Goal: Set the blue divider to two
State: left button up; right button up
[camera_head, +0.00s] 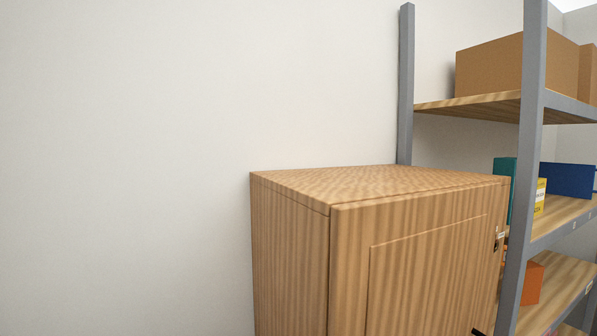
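A blue item (567,180) lies on the middle shelf of the rack at the right edge. It looks like a flat-sided blue box or panel, partly hidden by the rack post; I cannot tell whether it is the blue divider. No number or setting is readable on it. Neither of my grippers shows in the head view.
A wooden cabinet (290,250) with a closed door stands against the white wall. A grey metal rack (533,90) beside it holds cardboard boxes (490,65), a teal box (503,168), a yellow box (540,196) and an orange box (533,284). The cabinet top is bare.

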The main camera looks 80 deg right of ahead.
aim_at(573, 180)
jog(key=z, duration=4.55)
jog(key=i+l+u, duration=0.1)
jog(key=u, duration=0.3)
jog(key=i+l+u, duration=0.15)
jog(key=u, duration=0.2)
jog(key=i+l+u, duration=0.1)
jog(key=u, duration=0.3)
jog(key=i+l+u, duration=0.2)
jog(key=l, duration=0.6)
jog(key=i+l+u, duration=0.2)
jog(key=l, duration=0.6)
jog(key=i+l+u, duration=0.2)
jog(key=l, duration=0.65)
jog(key=l+u, duration=0.2)
jog(key=l, duration=0.65)
